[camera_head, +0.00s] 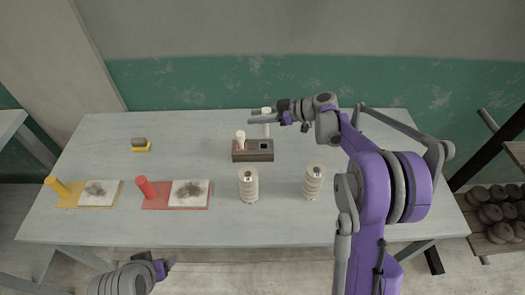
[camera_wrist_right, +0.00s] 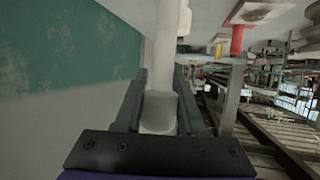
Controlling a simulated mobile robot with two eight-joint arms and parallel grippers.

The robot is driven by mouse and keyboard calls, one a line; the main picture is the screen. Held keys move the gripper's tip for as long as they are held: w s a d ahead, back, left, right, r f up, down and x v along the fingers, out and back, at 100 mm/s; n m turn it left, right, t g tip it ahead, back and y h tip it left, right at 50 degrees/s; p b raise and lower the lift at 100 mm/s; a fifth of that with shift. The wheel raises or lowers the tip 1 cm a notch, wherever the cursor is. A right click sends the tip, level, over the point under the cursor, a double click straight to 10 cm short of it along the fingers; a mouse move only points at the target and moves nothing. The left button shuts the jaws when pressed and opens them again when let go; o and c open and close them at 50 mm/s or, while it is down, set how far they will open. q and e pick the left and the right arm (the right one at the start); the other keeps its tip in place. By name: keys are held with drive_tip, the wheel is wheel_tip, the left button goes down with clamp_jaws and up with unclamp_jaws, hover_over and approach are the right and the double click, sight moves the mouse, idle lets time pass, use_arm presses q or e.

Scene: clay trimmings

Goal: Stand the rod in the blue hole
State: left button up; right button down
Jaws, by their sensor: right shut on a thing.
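A pale, whitish rod (camera_head: 266,129) is upright in my right gripper (camera_head: 264,119), which is shut on it; the rod also fills the middle of the right wrist view (camera_wrist_right: 163,50). The brown block (camera_head: 252,157) lies on the table just in front of the rod as the head view shows it. Its right hole (camera_head: 263,147) looks dark with a pale bluish-grey rim and is empty. A pale piece with a reddish lower part (camera_head: 241,141) stands at the block's left hole. The rod is apart from the right hole. My left gripper (camera_head: 168,264) is low at the table's front edge, its opening unclear.
Two ribbed beige stacks (camera_head: 248,186) (camera_head: 313,183) stand in front of the block. A red board (camera_head: 160,203) and a yellow board (camera_head: 70,201) with cylinders lie left. A yellow-based sponge-like piece (camera_head: 141,146) is at back left. The table's right side is clear.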

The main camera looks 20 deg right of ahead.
drive_tip(key=n+g+b, duration=0.1)
drive_tip(key=b, duration=0.2)
hover_over(256, 145)
drive_tip(key=shift+y, duration=0.3)
drive_tip(key=f, duration=0.5)
drive_tip(key=shift+s+f, duration=0.2)
drive_tip(key=shift+f, duration=0.2)
wheel_tip(256, 145, down, 5)
drive_tip(key=b, duration=0.3)
drive_tip(key=shift+w+r, duration=0.15)
use_arm(q)
wheel_tip(256, 145, down, 7)
drive_tip(key=s, duration=0.2)
drive_tip(key=shift+d+r, duration=0.2)
use_arm(e)
drive_tip(key=shift+r, duration=0.15)
use_arm(q)
drive_tip(key=shift+f, duration=0.1)
use_arm(e)
drive_tip(key=c, duration=0.5)
unclamp_jaws()
drive_tip(key=shift+f, duration=0.2)
